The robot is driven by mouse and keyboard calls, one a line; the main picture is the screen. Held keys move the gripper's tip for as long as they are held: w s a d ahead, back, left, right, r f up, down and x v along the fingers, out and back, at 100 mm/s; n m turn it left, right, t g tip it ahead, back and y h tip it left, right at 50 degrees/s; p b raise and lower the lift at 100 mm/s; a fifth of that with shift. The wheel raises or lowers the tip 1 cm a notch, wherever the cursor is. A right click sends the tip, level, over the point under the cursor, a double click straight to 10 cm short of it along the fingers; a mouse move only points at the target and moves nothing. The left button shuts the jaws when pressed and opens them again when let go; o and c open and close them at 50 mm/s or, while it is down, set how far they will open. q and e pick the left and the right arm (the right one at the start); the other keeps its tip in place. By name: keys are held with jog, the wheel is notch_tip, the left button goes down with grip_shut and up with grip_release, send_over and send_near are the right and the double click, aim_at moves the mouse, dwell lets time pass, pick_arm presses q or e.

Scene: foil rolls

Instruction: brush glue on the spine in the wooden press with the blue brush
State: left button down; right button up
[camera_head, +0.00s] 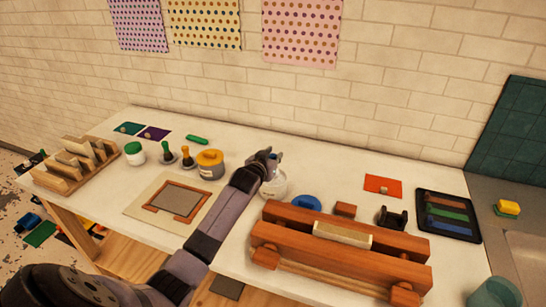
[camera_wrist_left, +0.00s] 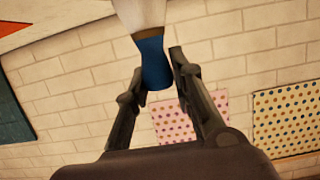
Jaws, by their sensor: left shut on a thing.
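The wooden press (camera_head: 290,243) lies at the front right of the table. A pale book block (camera_head: 343,234) is clamped between its beams, with a long narrow face upward. My left gripper (camera_head: 269,163) is above the white pot (camera_head: 273,187), left of the press. In the left wrist view, its fingers (camera_wrist_left: 155,70) are shut on the blue brush (camera_wrist_left: 153,60). A pale part adjoins the blue at the top edge there; I cannot tell whether it is the brush or the pot. The bristles are not clearly visible. My right gripper is not in view.
A blue disc (camera_head: 305,202), a small brown block (camera_head: 345,209) and a black holder (camera_head: 392,218) stand behind the press. A black tray (camera_head: 474,236) is at right. An orange-lidded jar (camera_head: 210,164) and a framed board (camera_head: 140,209) are at left.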

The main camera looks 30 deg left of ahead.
pick_arm(q)
jog(key=shift+r+p, duration=1.85)
jog(key=shift+r, duration=0.4)
jog(key=shift+f, duration=0.1)
